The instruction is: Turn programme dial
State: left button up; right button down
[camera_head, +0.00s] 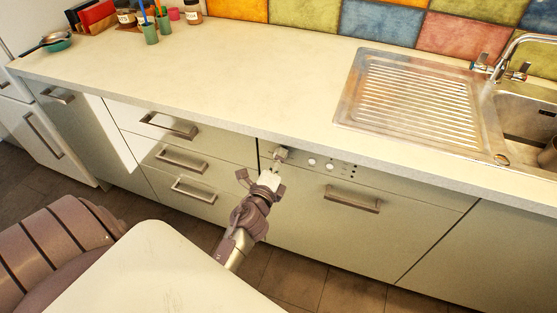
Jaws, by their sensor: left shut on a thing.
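The programme dial (281,153) is a small pale knob at the left end of the dishwasher's control strip, just under the counter edge. The dishwasher front (370,230) is a pale closed panel with a bar handle. My left gripper (274,168) reaches up to the dial from below and is shut on it. The fingertips partly cover the dial, so its turned position cannot be read. My right gripper is not in view.
Small round buttons (312,162) sit right of the dial. The dishwasher handle (352,199) and the drawer handles (169,125) stick out nearby. The counter (240,85) overhangs above; its middle is clear. A sink with a drainer (410,95) is at the right.

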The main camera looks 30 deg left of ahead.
pick_arm(q)
jog(key=o, duration=1.1)
jog(key=shift+o, duration=0.2)
